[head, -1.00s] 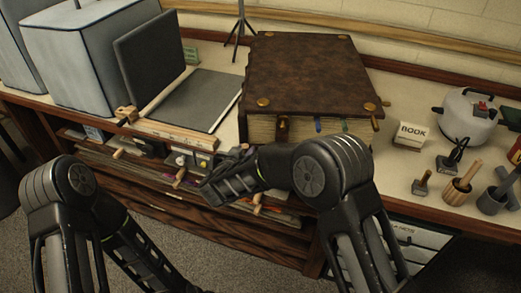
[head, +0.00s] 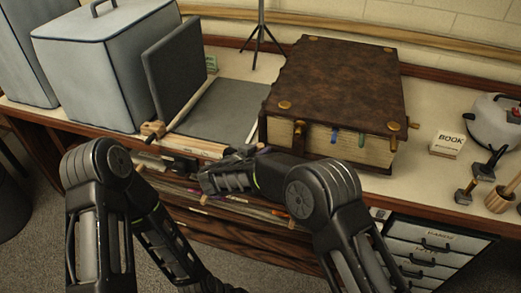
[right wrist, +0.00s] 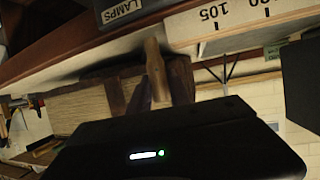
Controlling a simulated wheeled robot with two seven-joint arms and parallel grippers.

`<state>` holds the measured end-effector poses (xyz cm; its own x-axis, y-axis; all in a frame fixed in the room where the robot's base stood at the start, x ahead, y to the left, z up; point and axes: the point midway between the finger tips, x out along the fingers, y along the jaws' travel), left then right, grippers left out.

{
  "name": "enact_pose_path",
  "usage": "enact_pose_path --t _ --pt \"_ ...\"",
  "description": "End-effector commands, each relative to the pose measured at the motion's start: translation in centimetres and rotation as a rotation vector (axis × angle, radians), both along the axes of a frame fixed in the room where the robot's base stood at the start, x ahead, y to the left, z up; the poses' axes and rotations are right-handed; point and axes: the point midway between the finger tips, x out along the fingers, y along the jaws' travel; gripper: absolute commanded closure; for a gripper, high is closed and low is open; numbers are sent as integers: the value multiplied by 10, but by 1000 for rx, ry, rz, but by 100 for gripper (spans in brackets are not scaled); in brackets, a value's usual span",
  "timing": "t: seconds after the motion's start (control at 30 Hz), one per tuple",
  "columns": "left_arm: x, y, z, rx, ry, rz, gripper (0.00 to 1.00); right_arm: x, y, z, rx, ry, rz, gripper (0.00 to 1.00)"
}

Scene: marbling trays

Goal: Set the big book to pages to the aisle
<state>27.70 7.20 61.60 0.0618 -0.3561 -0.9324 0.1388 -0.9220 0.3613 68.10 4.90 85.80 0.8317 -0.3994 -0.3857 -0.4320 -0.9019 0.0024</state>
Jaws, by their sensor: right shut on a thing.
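The big book (head: 340,85) lies flat on the counter, with a brown leather cover, brass corner studs and wooden toggles. In the head view its cream page edge with blue and green tabs faces the counter's front, turned a little askew. My right gripper (head: 225,172) is low at the book's front-left corner. In the right wrist view the book (right wrist: 90,108) is close, with a wooden peg (right wrist: 157,70) and dark purple strip by the gripper. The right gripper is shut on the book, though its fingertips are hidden. My left arm shows, but its gripper is below the frame.
A grey pad (head: 215,108), an upright dark panel (head: 175,68) and pale boxes (head: 105,65) stand left of the book. A BOOK sign (head: 447,144), a white pot (head: 497,122) and small tools stand right. A tripod (head: 261,35) stands behind.

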Motion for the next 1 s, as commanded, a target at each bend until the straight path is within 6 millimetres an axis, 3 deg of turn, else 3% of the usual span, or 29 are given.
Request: enact_pose_path --t 0.03,0.07,0.17,0.67,1.0 --pt "0 0 0 0 0 0 13 6 3 8 6 -16 12 100" --pt "0 0 0 0 0 0 13 6 3 8 7 -16 13 75" --pt "0 0 0 0 0 0 13 5 3 8 7 -16 11 68" --pt "0 0 0 0 0 0 13 2 3 5 4 -10 9 68" --pt "0 0 -7 0 -1 0 13 -33 21 22 6 -13 12 68"
